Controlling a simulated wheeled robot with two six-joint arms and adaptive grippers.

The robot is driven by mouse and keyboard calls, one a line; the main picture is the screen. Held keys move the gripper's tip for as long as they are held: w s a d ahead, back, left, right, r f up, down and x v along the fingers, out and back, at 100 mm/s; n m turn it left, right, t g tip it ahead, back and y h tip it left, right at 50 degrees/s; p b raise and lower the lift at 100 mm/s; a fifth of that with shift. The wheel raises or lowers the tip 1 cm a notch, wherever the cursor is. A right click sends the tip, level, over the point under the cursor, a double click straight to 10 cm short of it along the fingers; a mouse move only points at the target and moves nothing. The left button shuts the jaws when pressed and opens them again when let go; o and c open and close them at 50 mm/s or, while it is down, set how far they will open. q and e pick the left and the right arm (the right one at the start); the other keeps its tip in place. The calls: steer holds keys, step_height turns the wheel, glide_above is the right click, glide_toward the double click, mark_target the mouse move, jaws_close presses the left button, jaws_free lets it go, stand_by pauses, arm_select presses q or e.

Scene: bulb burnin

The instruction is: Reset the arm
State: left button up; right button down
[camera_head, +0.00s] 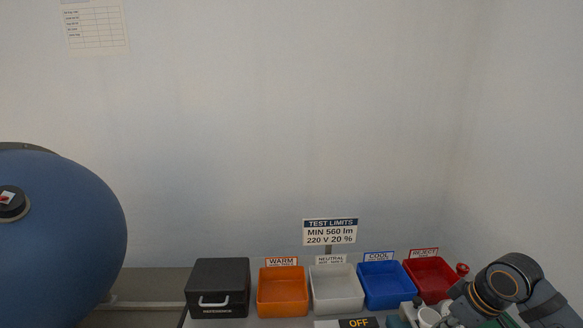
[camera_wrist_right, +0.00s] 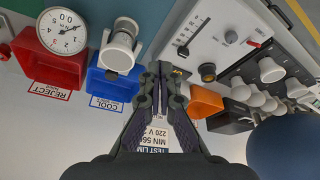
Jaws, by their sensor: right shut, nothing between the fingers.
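My right arm (camera_head: 505,283) shows at the lower right of the head view, beside the red REJECT bin (camera_head: 431,278). In the right wrist view my right gripper (camera_wrist_right: 160,70) is shut, with its dark fingers together and nothing held. Its fingers appear in front of the TEST LIMITS sign (camera_wrist_right: 155,148) and next to the blue COOL bin (camera_wrist_right: 113,85). I cannot tell how far they are from these. My left arm and gripper are not in view.
A black REFERENCE box (camera_head: 219,287), orange WARM bin (camera_head: 283,308), and white NEUTRAL bin (camera_head: 337,306) stand in a row. A large blue sphere (camera_head: 75,240) is at left. The wrist view shows a control panel (camera_wrist_right: 222,35), a round dial (camera_wrist_right: 62,31) and several white bulbs (camera_wrist_right: 256,98).

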steer(key=shift+m+h, duration=0.3)
steer(key=shift+m, duration=0.3)
steer(key=s+a+f, duration=0.2)
steer(key=f, duration=0.2)
steer(key=s+a+f, duration=0.2)
steer(key=a+f, duration=0.1)
steer(key=s+a+f, duration=0.2)
steer(key=a+f, duration=0.1)
steer(key=f, duration=0.1)
steer(key=shift+s+f, duration=0.25)
steer(key=shift+f, duration=0.1)
steer(key=s+a+f+m+h, duration=0.2)
steer(key=s+f+m, duration=0.2)
steer(key=s, duration=0.6)
step_height(320, 180, down, 23)
steer(key=d+g, duration=0.1)
steer(key=d, duration=0.2)
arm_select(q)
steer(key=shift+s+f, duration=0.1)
arm_select(e)
steer(key=s+d+f+g, duration=0.1)
steer(key=s+f, duration=1.7)
steer(key=s, duration=0.2)
steer(key=shift+s+d+f, duration=0.15)
steer(key=shift+f, duration=0.25)
